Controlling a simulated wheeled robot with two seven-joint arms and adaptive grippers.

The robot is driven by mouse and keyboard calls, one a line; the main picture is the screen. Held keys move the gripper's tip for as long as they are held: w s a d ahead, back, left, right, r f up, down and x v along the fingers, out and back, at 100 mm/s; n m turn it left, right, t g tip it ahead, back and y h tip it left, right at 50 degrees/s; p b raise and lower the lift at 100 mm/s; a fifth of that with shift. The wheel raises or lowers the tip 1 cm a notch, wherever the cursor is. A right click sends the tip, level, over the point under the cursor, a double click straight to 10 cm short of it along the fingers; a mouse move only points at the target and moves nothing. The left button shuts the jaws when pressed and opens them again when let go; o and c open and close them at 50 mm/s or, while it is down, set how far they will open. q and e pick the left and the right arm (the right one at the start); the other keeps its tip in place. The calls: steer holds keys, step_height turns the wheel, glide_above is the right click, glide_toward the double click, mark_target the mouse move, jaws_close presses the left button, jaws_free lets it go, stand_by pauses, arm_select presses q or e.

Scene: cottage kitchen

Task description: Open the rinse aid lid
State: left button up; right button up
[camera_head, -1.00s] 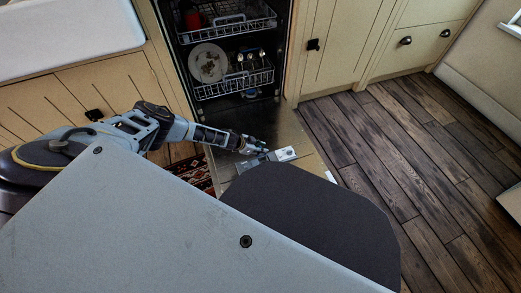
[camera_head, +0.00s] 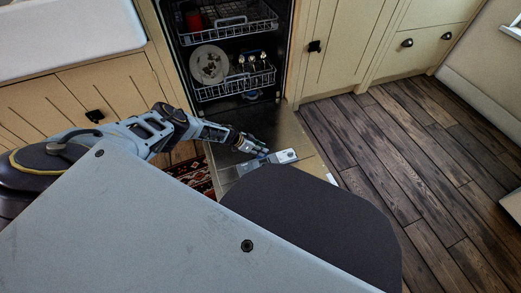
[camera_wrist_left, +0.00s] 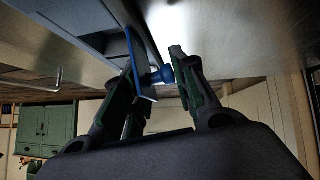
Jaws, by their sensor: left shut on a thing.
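The rinse aid lid shows in the left wrist view as a thin plate with a blue rim (camera_wrist_left: 131,44) and a blue knob (camera_wrist_left: 160,76). It stands out at an angle from the grey dispenser (camera_wrist_left: 85,22) on the dishwasher door. My left gripper (camera_wrist_left: 158,78) is shut on the lid, with the fingers on either side of the plate and knob. In the head view my left gripper (camera_head: 257,148) is beside the dispenser (camera_head: 286,156) on the lowered door. The lid is too small there to make out well. My right gripper is not in view.
The open dishwasher door (camera_head: 287,132) lies low in front of the racks. The lower rack (camera_head: 235,84) holds a plate and cutlery; the upper rack (camera_head: 235,22) holds a red item. Cupboards flank the dishwasher. Wooden floor (camera_head: 390,150) lies clear on the right.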

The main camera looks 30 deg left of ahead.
arm_select(q)
steer(key=shift+w+a+r, duration=0.2)
steer(key=shift+w+a, duration=0.1)
steer(key=shift+w, duration=0.1)
steer(key=o, duration=0.8)
steer(key=shift+o, duration=0.8)
steer(key=shift+f, duration=0.1)
steer(key=shift+s+d, duration=0.15)
steer(key=shift+s, duration=0.15)
steer(key=shift+s, duration=0.1)
steer(key=v, duration=1.1)
steer(key=shift+a+r, duration=0.25)
steer(key=shift+a, duration=0.05)
steer(key=shift+s+a, duration=0.1)
